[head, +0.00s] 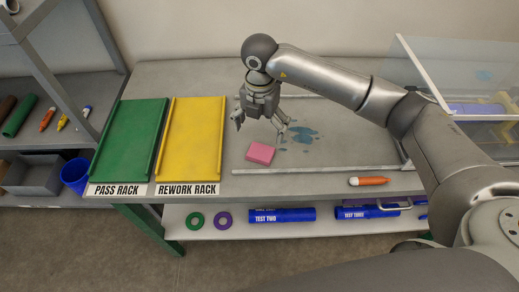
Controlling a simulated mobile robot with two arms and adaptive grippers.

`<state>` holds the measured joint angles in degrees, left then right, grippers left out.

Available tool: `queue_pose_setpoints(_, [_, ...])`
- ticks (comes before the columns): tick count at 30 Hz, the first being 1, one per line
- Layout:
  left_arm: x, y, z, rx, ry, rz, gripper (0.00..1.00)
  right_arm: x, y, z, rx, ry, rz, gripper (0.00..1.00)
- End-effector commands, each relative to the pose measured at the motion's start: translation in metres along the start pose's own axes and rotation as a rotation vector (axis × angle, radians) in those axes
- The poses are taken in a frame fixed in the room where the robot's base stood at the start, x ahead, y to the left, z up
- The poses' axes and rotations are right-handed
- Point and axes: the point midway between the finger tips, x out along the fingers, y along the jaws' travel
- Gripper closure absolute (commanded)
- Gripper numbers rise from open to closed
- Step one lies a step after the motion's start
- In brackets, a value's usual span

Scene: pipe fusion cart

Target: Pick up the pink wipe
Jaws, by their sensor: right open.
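The pink wipe (261,152) lies on the grey bench top (200,83), inside a metal-railed area to the right of the yellow rack. It looks like a flat pink block. My right gripper (260,127) is above and just behind the wipe, pointing down with its fingers spread. It is open and holds nothing, and the wipe is fully in view in front of it. My left gripper is not in view.
A blue liquid patch (303,135) lies right of the wipe. The green pass rack (130,135) and yellow rework rack (191,135) stand to the left. An orange marker (368,181) lies near the front edge. A clear panel (455,70) stands at right.

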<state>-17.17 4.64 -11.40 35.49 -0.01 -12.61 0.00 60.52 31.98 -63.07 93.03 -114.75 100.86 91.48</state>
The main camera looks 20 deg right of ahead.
Motion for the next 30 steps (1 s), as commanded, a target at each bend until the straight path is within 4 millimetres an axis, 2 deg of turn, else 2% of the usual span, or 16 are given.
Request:
queue_pose_setpoints(3, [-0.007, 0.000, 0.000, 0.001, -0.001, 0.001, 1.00, 0.018, 0.000, -0.001, 0.000, 0.005, 0.000, 0.08])
queue_pose_setpoints(11, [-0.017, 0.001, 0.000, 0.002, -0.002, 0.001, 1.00, 0.037, -0.001, -0.004, -0.003, 0.005, 0.001, 0.08])
queue_pose_setpoints(15, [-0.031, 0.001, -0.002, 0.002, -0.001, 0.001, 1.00, 0.056, -0.004, -0.010, -0.004, 0.006, 0.000, 0.08])
queue_pose_setpoints(20, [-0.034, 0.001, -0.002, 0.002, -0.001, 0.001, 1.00, 0.078, -0.004, -0.010, -0.002, 0.005, 0.002, 0.08])
queue_pose_setpoints(28, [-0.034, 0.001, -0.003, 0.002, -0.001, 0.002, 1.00, 0.083, -0.003, -0.009, -0.004, 0.003, 0.005, 0.08])
queue_pose_setpoints(30, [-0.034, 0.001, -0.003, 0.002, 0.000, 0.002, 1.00, 0.083, -0.003, -0.009, -0.004, 0.003, 0.005, 0.16])
